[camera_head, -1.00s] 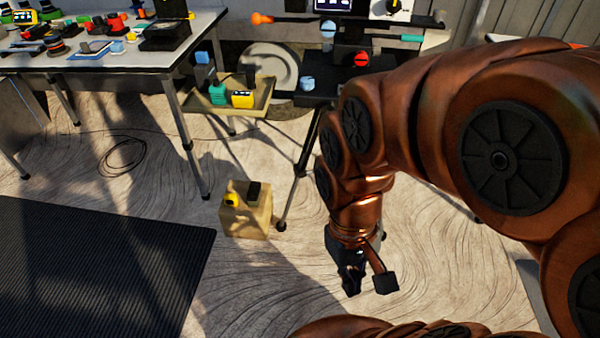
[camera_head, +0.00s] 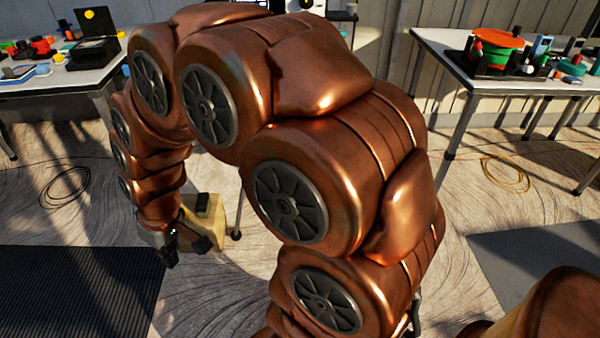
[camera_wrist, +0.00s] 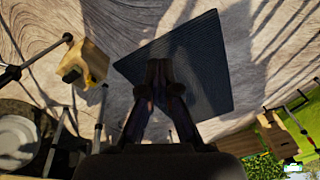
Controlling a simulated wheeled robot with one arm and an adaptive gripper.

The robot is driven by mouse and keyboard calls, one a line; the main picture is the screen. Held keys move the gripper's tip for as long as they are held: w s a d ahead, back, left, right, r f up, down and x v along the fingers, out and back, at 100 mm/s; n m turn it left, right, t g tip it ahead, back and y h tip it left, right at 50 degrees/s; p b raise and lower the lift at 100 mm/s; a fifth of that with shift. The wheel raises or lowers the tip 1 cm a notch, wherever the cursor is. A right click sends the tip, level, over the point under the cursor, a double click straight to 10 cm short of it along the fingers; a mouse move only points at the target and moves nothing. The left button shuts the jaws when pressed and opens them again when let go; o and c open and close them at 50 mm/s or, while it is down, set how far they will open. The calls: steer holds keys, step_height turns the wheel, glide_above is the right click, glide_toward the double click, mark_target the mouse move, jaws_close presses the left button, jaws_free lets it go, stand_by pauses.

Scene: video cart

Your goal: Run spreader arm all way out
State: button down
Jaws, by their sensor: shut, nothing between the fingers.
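The video cart is almost wholly hidden behind my arm in the head view; only a small dark and pale part (camera_head: 342,14) that may belong to it shows at the top edge. I cannot make out the spreader arm in either current view. My gripper (camera_head: 170,260) hangs low at the left of the head view, pointing down in front of a wooden block. In the wrist view my gripper (camera_wrist: 160,66) has its fingers together with nothing between them, over the floor and a dark mat.
The wooden block (camera_head: 207,238) stands on the floor close behind my gripper. A ribbed dark mat (camera_head: 70,300) lies at the left. A left table (camera_head: 70,82) and a right table (camera_head: 450,66) carry small items. A yellow cable (camera_head: 505,173) lies on the floor at right.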

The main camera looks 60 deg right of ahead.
steer(key=w+d+f+t+b, duration=0.1)
steer(key=w+d+f+t, duration=0.15)
steer(key=w, duration=0.45)
steer(key=w+d+f+t+b, duration=0.1)
steer(key=w+d+f+b, duration=0.2)
steer(key=w, duration=0.5)
steer(key=w+d+f+t, duration=0.2)
steer(key=w+f, duration=0.2)
steer(key=w, duration=0.3)
steer(key=w+d+f+t+h+b, duration=0.2)
steer(key=w+d+f+h, duration=0.1)
steer(key=w+d+f, duration=0.5)
steer(key=s+d+f+h+b, duration=0.15)
steer(key=d+f+h, duration=0.35)
steer(key=d, duration=0.9)
steer(key=d+f+h+b, duration=0.35)
steer(key=d+f, duration=0.35)
steer(key=d, duration=0.7)
steer(key=s+d+f+g+h+b, duration=0.2)
steer(key=s+d+f+h, duration=0.15)
steer(key=s+d, duration=0.45)
steer(key=s+d+f+g+h+b, duration=0.1)
steer(key=s+d+f+g+h, duration=0.25)
steer(key=s+d, duration=0.4)
steer(key=w+d+b, duration=0.2)
steer(key=d+b, duration=0.1)
steer(key=d, duration=0.7)
steer(key=shift+w+r+t+h, duration=0.15)
steer(key=shift+w+t+h, duration=0.1)
steer(key=shift+t+h, duration=0.15)
